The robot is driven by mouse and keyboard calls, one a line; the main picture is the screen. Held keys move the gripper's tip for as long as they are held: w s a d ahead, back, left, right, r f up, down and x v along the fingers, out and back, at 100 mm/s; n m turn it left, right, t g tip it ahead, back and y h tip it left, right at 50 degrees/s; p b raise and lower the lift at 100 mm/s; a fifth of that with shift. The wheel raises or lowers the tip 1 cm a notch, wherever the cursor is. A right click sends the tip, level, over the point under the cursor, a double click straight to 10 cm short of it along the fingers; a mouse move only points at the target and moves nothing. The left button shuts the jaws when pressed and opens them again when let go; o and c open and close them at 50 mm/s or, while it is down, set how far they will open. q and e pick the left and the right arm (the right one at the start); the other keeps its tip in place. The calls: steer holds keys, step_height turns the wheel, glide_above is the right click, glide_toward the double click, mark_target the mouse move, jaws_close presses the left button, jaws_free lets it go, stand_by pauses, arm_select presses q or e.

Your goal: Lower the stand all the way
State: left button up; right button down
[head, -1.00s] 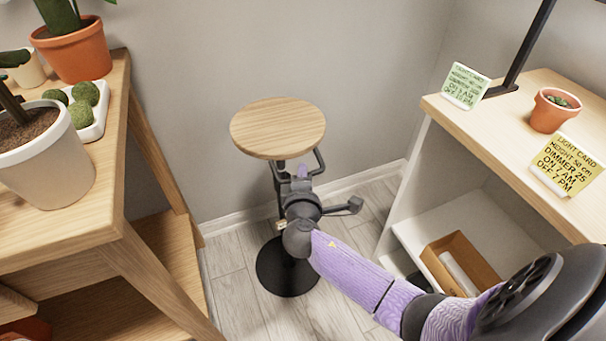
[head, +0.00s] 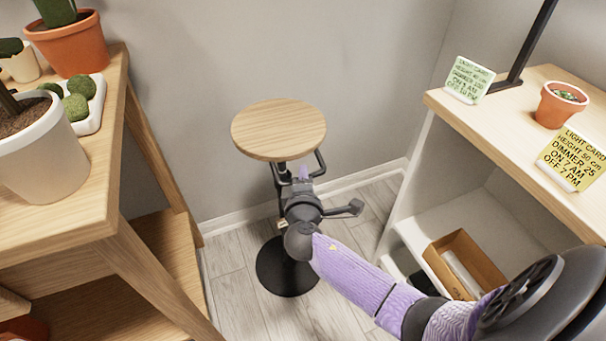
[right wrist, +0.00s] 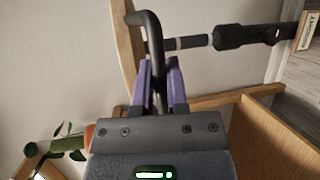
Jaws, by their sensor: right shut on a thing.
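The stand has a round wooden top (head: 278,130), a dark column and a round black base (head: 287,268) on the floor. A black bent bar (head: 321,163) loops under the top. My right gripper (head: 303,173) is under the top's front edge, hiding much of the column. In the right wrist view, its purple fingers (right wrist: 160,80) are shut on the black bar (right wrist: 152,35), beside the top's wooden edge (right wrist: 126,45). My left gripper is out of view.
A wooden plant bench (head: 105,190) with pots stands at the left. A white cabinet with a wooden top (head: 515,140) stands at the right, holding two light cards, a small potted plant (head: 561,105) and a dark post. The wall is close behind the stand.

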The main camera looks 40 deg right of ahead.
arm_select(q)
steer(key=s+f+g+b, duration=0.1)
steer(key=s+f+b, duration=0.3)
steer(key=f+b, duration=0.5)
arm_select(e)
step_height(320, 180, down, 13)
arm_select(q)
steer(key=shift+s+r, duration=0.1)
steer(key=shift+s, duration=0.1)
arm_select(e)
steer(key=c, duration=0.6)
jaws_free()
steer(key=shift+c, duration=0.2)
arm_select(q)
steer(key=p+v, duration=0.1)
steer(key=p, duration=0.1)
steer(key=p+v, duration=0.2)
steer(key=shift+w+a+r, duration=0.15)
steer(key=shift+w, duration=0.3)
arm_select(e)
steer(key=v, duration=1)
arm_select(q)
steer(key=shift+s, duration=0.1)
